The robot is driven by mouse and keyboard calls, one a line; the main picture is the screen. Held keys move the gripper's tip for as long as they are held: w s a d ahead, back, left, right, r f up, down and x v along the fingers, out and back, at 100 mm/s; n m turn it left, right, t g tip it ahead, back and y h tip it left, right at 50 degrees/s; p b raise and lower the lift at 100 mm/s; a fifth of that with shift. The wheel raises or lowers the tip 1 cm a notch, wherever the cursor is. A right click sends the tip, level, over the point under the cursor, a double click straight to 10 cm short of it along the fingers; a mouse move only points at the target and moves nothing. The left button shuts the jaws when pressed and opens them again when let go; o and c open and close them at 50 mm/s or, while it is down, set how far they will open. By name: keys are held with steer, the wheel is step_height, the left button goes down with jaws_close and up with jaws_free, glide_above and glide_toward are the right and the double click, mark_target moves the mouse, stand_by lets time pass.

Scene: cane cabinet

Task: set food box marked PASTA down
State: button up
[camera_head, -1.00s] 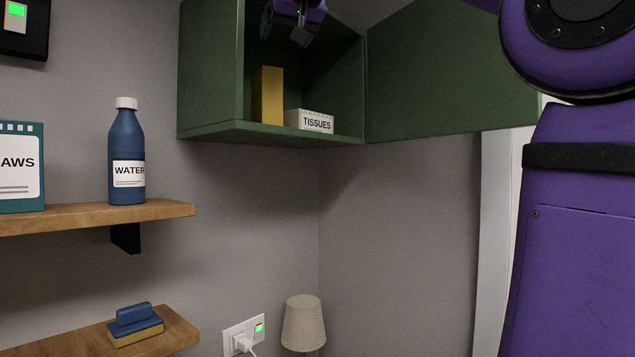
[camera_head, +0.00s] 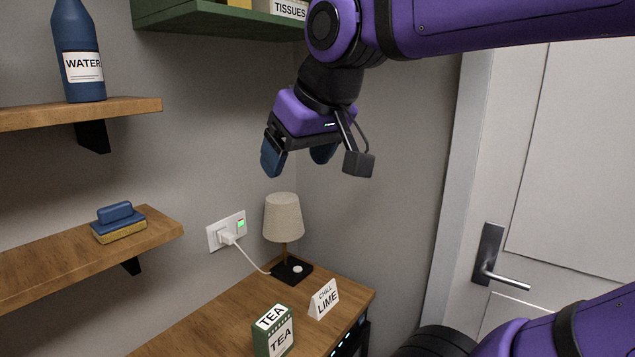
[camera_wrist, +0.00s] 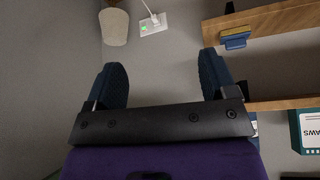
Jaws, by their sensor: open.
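No box with a readable PASTA mark shows. A plain yellow box (camera_head: 240,3) stands in the green wall cabinet (camera_head: 215,22), cut off by the top edge of the head view; any mark on it is hidden. My gripper (camera_head: 298,162) is open and empty, below and to the right of the cabinet, above the lamp. In the wrist view my gripper (camera_wrist: 161,66) shows its two blue fingers spread wide with nothing between them.
A TISSUES box (camera_head: 288,8) is beside the yellow box. Below are a lamp (camera_head: 284,218), a TEA box (camera_head: 273,332) and a LIME sign (camera_head: 324,299) on a wooden top. Shelves at left hold a WATER bottle (camera_head: 78,50) and a brush (camera_head: 118,222).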

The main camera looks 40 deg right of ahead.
steer(key=s+f+g, duration=0.1)
steer(key=s+f, duration=0.3)
steer(key=f, duration=0.3)
steer(key=shift+s+a+f, duration=0.15)
steer(key=shift+s+a, duration=0.05)
steer(key=shift+s, duration=0.05)
